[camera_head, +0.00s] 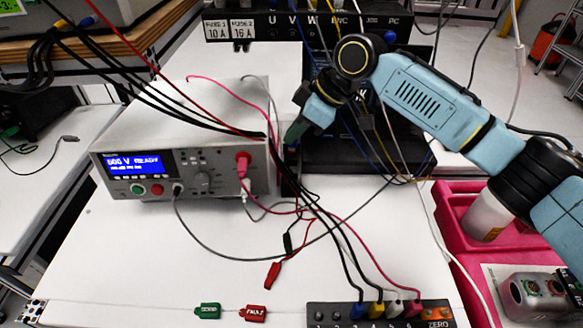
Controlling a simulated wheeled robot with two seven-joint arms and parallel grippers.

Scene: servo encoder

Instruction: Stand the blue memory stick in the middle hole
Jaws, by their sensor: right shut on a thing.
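My right arm comes in from the right, and its gripper (294,120) points down just right of the white tester. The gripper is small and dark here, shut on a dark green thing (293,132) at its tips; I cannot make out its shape. I cannot pick out a blue memory stick or a row of holes with certainty. A black numbered box (330,314) at the front edge has blue, yellow, white and red plugs in it. My left gripper is not in view.
The white tester (125,190) with a lit blue screen stands on the white table (110,260). Cables cross the middle. A green tag (207,311), a red tag (254,312) and a red clip (272,275) lie in front. A pink tray (455,215) is at the right.

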